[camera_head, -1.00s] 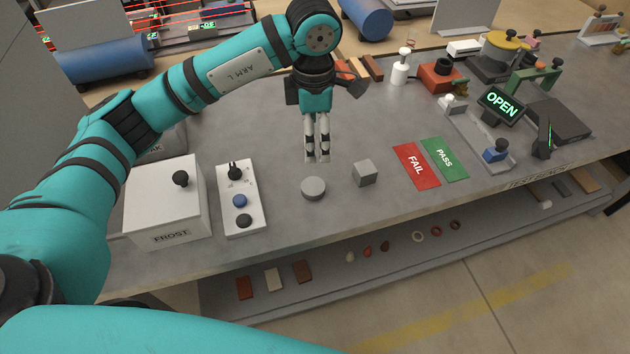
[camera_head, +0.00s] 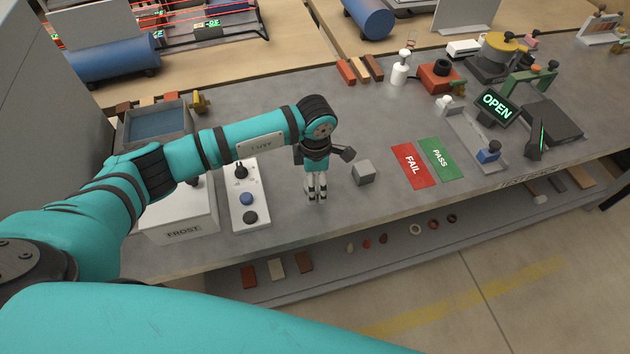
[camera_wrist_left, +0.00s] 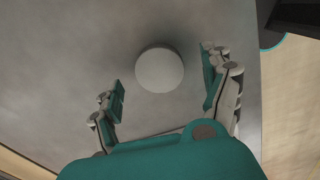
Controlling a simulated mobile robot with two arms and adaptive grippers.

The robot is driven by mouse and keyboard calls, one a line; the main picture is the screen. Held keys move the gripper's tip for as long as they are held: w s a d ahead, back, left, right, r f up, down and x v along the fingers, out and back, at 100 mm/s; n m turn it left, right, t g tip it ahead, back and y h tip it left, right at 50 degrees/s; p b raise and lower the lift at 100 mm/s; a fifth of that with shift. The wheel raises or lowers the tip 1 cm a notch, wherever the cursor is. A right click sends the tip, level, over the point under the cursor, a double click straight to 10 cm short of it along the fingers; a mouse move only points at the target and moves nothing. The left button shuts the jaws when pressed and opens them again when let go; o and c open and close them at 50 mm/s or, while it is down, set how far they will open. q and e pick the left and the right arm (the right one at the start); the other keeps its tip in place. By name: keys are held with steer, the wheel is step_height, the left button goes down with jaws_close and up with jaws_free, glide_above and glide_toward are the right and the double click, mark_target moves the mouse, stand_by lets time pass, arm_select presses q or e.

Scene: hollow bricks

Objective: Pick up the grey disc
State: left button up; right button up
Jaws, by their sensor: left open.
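The grey disc (camera_wrist_left: 160,70) lies flat on the grey bench top in the left wrist view, between and slightly beyond the fingertips. It is hidden behind my left gripper in the head view. My left gripper (camera_head: 316,197) points down over the bench, close above the disc. Its fingers (camera_wrist_left: 163,82) stand apart on either side of the disc in the wrist view, with a gap on each side. It holds nothing. My right gripper is not in view.
A grey cube (camera_head: 363,172) sits just right of my left gripper. A white switch panel (camera_head: 249,205) and the FROST box (camera_head: 180,222) stand to its left. The red FAIL (camera_head: 414,166) and green PASS (camera_head: 441,159) plates lie farther right. The bench's front edge is near.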

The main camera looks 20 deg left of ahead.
arm_select(q)
steer(key=shift+f, duration=0.85)
steer(key=shift+c, duration=0.4)
steer(key=c, duration=1.2)
